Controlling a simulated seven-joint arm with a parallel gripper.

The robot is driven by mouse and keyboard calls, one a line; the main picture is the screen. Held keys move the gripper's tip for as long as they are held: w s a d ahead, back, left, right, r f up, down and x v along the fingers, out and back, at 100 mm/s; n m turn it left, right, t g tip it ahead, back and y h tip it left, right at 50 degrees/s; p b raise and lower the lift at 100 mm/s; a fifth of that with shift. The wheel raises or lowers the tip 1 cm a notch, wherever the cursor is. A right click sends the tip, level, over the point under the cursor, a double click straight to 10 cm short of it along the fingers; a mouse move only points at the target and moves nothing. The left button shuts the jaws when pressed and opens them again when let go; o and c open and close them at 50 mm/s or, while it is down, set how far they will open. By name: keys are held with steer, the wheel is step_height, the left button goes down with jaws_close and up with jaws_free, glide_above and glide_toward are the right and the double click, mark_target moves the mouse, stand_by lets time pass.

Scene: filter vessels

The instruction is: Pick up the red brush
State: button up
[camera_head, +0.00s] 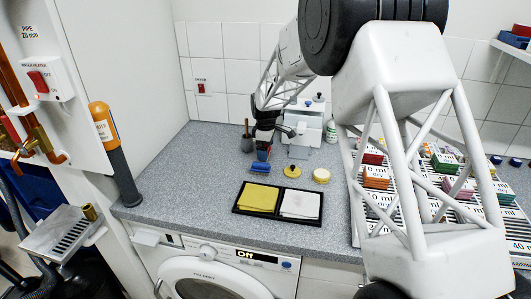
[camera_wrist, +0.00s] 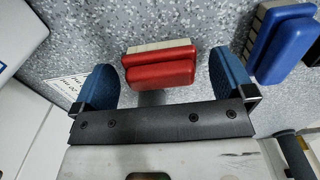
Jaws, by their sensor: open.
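The red brush (camera_wrist: 160,66), a red block with pale bristles along its far side, lies on the grey speckled counter in the wrist view. My gripper (camera_wrist: 163,80) is open, with one blue fingertip to the left of the brush and one to the right. Gaps show on both sides, the right one narrower. In the head view my gripper (camera_head: 263,150) points down at the back of the counter, and a bit of red (camera_head: 263,156) shows at its tips; most of the red brush is hidden there.
A blue brush (camera_wrist: 285,42) lies just right of the right fingertip; it also shows in the head view (camera_head: 260,168). A black tray (camera_head: 278,215) with yellow and white cloths lies in front. Yellow round items (camera_head: 292,171) and a white machine (camera_head: 304,125) stand to the right.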

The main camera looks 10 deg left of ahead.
steer(key=shift+c, duration=0.2)
steer(key=c, duration=1)
steer(key=shift+r, duration=0.1)
steer(key=shift+r, duration=4.95)
